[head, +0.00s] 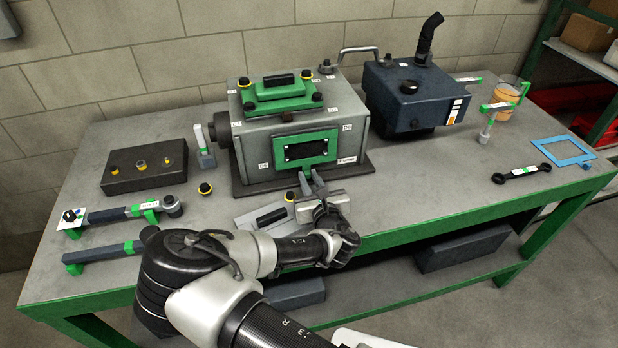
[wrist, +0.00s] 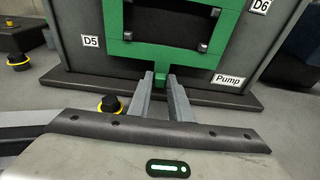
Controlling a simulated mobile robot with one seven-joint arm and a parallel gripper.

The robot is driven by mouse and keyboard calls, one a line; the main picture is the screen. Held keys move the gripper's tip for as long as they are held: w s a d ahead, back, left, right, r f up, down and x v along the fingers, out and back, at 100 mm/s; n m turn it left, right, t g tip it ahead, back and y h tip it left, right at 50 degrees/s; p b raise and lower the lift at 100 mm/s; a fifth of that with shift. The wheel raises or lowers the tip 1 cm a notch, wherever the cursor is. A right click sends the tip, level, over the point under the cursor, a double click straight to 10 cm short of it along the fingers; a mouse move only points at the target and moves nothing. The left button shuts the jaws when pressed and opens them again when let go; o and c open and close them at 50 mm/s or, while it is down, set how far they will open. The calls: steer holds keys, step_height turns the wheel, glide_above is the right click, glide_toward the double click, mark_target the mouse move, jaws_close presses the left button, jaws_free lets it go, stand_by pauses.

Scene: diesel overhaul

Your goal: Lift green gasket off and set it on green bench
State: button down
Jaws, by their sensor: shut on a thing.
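The green gasket (head: 306,149) is a rectangular frame on the front face of the grey engine block (head: 262,148), around a dark opening with bolts or studs at its corners. It also shows in the wrist view (wrist: 171,52), with a small tab at its lower edge. My gripper (head: 306,181) is at that tab, its two fingers close together and shut on it in the wrist view (wrist: 160,80). The gasket still lies against the block face. The green bench (head: 420,238) has a grey top and green edges and carries the block.
A cover plate (head: 265,217) lies left of my gripper, near a yellow-ringed bolt (head: 205,188). A dark bolt tray (head: 145,167) and tools lie on the left. A dark blue tank (head: 415,95) stands right of the block. The bench top at front right is mostly clear, with a wrench (head: 521,173) and a blue frame (head: 563,151) beyond.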

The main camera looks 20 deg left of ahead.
steer(key=shift+f+v, duration=0.2)
steer(key=shift+v, duration=0.9)
steer(key=shift+f+v, duration=0.2)
steer(key=shift+v, duration=0.9)
steer(key=shift+s+d, duration=0.1)
steer(key=shift+s, duration=0.05)
steer(key=v, duration=0.4)
steer(key=f+v, duration=0.1)
steer(key=v, duration=0.3)
steer(key=f+v, duration=0.1)
steer(key=v, duration=0.3)
steer(key=shift+s+d, duration=0.35)
steer(key=shift+s, duration=0.15)
steer(key=shift+s+d+f, duration=0.1)
steer(key=shift+s+d, duration=0.15)
steer(key=shift+s, duration=0.1)
